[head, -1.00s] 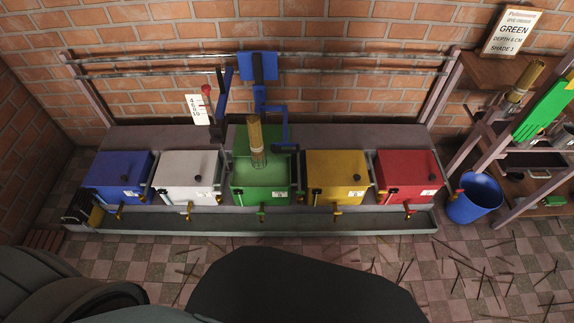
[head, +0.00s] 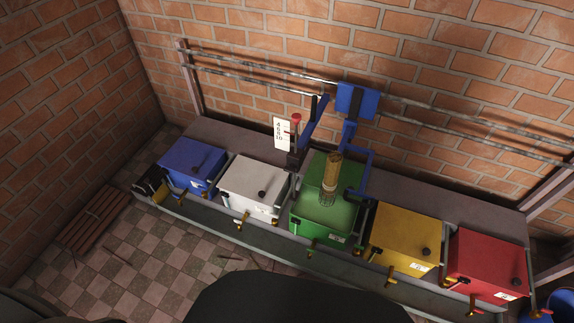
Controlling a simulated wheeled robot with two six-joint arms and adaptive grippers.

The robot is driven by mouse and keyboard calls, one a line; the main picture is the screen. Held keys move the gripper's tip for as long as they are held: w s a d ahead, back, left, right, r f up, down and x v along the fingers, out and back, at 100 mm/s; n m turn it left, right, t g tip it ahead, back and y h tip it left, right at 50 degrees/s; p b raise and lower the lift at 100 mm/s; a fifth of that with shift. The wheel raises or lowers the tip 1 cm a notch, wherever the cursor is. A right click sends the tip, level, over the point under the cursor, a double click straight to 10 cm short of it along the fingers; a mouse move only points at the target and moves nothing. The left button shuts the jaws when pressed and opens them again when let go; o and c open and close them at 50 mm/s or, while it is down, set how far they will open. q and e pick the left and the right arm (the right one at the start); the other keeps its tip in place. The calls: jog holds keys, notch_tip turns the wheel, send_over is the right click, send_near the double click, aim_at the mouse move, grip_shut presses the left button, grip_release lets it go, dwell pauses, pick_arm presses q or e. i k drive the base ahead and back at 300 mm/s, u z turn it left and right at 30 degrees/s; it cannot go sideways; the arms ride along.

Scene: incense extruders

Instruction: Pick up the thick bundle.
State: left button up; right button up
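A thick tan bundle (head: 332,172) of sticks stands upright at the green tank (head: 321,222). Its lower part looks dark and sits in or over the tank's opening; I cannot tell how deep. A blue arm-like fixture (head: 357,100) is just behind and to the right of the bundle. Neither of my grippers shows in the head view.
The green tank stands in a row with blue (head: 194,160), white (head: 252,183), yellow (head: 403,238) and red (head: 488,263) boxes, with taps in front. A rail (head: 262,65) runs behind. A wooden pallet (head: 93,218) lies on the checkered floor (head: 160,250) at left.

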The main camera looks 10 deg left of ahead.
aim_at(334, 163)
jog(key=u, duration=0.45)
jog(key=i, duration=1)
jog(key=u, duration=0.05)
